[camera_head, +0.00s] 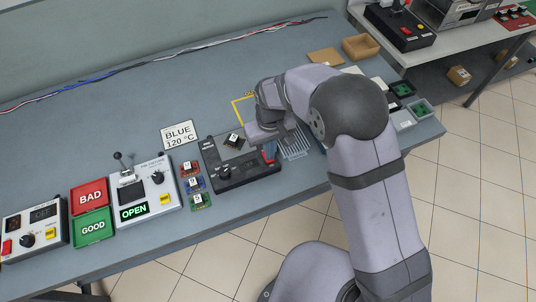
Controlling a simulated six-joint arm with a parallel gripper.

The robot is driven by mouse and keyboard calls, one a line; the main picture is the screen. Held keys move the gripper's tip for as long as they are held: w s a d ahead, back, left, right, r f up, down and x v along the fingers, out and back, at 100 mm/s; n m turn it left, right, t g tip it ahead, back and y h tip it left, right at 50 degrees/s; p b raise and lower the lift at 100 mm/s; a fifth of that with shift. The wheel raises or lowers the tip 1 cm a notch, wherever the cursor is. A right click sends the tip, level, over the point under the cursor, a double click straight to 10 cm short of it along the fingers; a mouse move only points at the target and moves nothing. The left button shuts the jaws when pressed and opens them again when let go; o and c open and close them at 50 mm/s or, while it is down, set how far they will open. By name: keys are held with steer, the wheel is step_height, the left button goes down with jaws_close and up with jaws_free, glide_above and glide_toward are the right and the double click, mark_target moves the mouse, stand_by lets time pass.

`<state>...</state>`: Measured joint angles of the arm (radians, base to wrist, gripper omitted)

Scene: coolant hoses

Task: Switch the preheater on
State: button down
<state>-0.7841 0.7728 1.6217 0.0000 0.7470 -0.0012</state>
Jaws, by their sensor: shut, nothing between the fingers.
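A dark box (225,177) that looks like the preheater stands on the bench in the middle of the view. My gripper (268,146) is shut and empty, pointing down right at this red part. The wrist hides part of the box's right end, and I cannot tell whether the fingertips touch the red part.
A sign (177,134) reads "BLUE 120 °C". Small coloured blocks (194,185) stand left of the box, beside a lever device (147,190) showing "OPEN". Red BAD (89,195) and green GOOD (93,228) trays are further left. A wire rack (295,146) stands close right.

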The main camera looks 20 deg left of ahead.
steer(key=shift+f+b, duration=0.45)
steer(key=shift+f, duration=0.3)
stand_by(0.5)
steer(key=shift+r, duration=0.15)
step_height(320, 180, up, 7)
steer(key=p, duration=0.5)
stand_by(0.4)
stand_by(0.4)
